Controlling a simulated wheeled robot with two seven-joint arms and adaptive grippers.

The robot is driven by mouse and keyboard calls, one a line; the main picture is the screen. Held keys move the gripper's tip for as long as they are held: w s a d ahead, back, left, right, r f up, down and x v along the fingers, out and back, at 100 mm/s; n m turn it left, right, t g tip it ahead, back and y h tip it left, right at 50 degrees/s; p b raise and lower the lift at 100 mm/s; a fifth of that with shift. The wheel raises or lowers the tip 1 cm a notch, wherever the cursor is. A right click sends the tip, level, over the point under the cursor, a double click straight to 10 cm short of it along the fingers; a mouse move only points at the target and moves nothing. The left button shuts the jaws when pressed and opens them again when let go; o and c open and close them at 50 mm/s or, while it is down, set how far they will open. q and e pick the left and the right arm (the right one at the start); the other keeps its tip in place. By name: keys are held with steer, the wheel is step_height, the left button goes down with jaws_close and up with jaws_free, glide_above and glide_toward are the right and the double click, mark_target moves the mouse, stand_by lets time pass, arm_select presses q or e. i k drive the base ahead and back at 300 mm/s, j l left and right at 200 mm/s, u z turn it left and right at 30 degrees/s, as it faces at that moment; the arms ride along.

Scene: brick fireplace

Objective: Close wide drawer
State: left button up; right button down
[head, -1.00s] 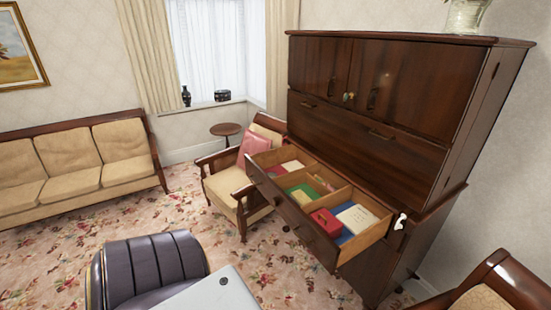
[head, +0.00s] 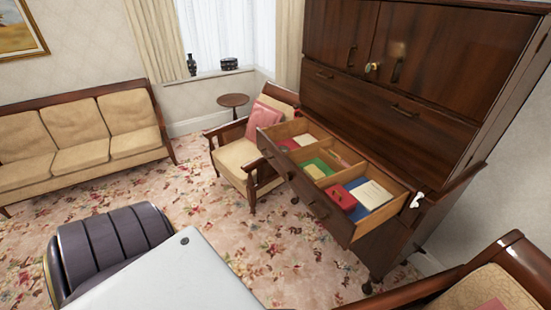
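The wide drawer (head: 312,198) is pulled out of the dark wooden cabinet (head: 395,100). It is divided into compartments and holds books and small boxes, among them a red box (head: 340,196), a green item (head: 316,168) and a pale book (head: 370,194). Its front faces the open carpet to the lower left. Neither of my grippers shows in the head view, so nothing is seen touching the drawer.
A wooden armchair with a pink cushion (head: 262,125) stands close beyond the drawer's far end. Another armchair (head: 490,285) is at the lower right. A dark leather chair (head: 105,245) is at the lower left. Patterned carpet (head: 225,225) lies open before the drawer.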

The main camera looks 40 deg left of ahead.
mark_target(344, 229)
steer(key=j+u, duration=0.5)
steer(key=i+j+u, duration=0.1)
steer(key=j+u, duration=0.2)
steer(key=u, duration=0.15)
